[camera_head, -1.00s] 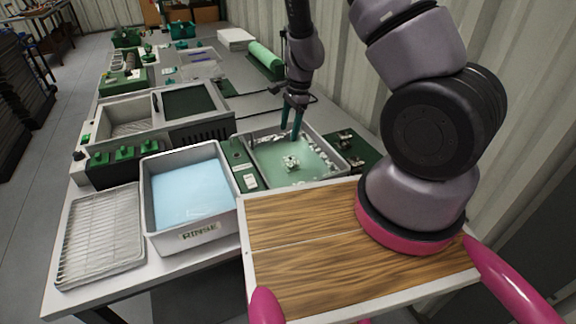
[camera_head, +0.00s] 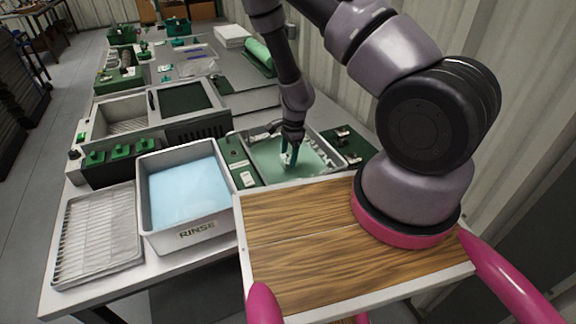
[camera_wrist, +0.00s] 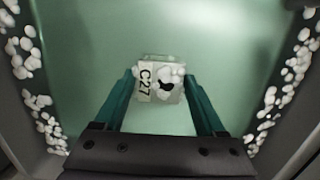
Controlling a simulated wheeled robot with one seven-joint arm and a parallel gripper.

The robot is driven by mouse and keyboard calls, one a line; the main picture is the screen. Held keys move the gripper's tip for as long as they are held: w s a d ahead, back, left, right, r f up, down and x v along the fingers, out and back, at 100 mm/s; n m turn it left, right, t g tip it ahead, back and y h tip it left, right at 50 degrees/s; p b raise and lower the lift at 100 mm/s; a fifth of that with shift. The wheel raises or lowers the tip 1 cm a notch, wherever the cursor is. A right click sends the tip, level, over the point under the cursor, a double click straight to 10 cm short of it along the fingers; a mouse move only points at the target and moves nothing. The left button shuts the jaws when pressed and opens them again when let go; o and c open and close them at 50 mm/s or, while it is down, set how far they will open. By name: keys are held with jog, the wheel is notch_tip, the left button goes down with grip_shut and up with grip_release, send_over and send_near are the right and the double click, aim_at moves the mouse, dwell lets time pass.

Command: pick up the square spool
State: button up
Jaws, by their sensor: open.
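The square spool (camera_wrist: 160,82) shows in the wrist view as a small pale block with a "C27" label, a dark spot and white clumps on it. It sits on the green floor of a tray (camera_wrist: 95,50). In the head view the spool is mostly hidden behind the fingers. My gripper (camera_wrist: 160,98) is open, with one teal finger on each side of the spool near its lower edge. I cannot tell whether the fingers touch it. In the head view my gripper (camera_head: 289,160) reaches down into the tray (camera_head: 265,170).
White pebble-like bits (camera_wrist: 275,95) line the tray's sides. A grey bin marked RINSE (camera_head: 195,232) with blue liquid stands left of the tray, with a wire rack (camera_head: 100,240) beyond it. A green board with small parts (camera_head: 345,143) lies right of the tray.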

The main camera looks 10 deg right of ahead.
aim_at(288, 159)
jog(key=shift+f, duration=0.55)
grip_shut()
jog(key=shift+r, duration=0.1)
notch_tip(288, 159, up, 10)
jog(key=shift+f, duration=0.1)
